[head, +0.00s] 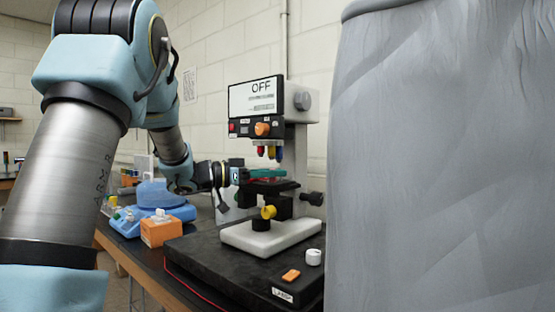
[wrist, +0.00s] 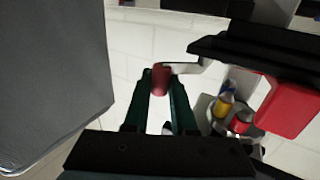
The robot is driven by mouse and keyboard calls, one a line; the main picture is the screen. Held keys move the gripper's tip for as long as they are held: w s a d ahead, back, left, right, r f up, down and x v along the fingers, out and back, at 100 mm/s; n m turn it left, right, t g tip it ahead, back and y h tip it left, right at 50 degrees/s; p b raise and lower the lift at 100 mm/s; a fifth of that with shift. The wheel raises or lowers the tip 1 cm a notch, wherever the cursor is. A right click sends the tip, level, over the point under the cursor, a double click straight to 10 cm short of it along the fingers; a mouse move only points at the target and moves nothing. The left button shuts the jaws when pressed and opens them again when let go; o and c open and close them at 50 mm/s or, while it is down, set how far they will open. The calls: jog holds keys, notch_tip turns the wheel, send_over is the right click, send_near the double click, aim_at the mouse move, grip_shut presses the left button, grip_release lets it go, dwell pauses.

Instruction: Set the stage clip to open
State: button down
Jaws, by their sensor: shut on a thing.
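The microscope (head: 297,150) stands on the bench, with a black stage (head: 272,187) below its coloured objectives. In the wrist view the stage clip (wrist: 185,68) is a pale bent arm with a red cylindrical end (wrist: 160,80), beside the dark stage edge (wrist: 260,52). My gripper (wrist: 162,77) has its green fingers on both sides of the red end and is shut on it. In the head view my gripper (head: 268,174) reaches in from the left, just above the stage. The clip itself cannot be made out there.
The microscope's display (head: 256,98) reads OFF. Objectives (wrist: 224,105) hang close beside my fingers in the wrist view. An orange box (head: 160,232) and a blue device (head: 155,205) stand left on the bench. A grey draped surface (head: 445,160) fills the right side.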

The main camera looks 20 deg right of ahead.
jog(key=shift+w+a+m+g+y+p, duration=0.2)
jog(key=shift+m+g+p, duration=0.4)
jog(key=shift+g, duration=0.5)
jog(key=shift+s+a+m+g+y+p, duration=0.15)
jog(key=shift+a+m+g+p, duration=0.2)
jog(key=shift+m+g, duration=0.6)
jog(key=shift+w+a+m+g+y+p, duration=0.2)
jog(key=shift+m+g+p, duration=0.3)
jog(key=shift+g, duration=0.75)
jog(key=c, duration=0.7)
grip_release()
jog(key=shift+c, duration=0.2)
jog(key=b+v, duration=0.3)
jog(key=v, duration=0.8)
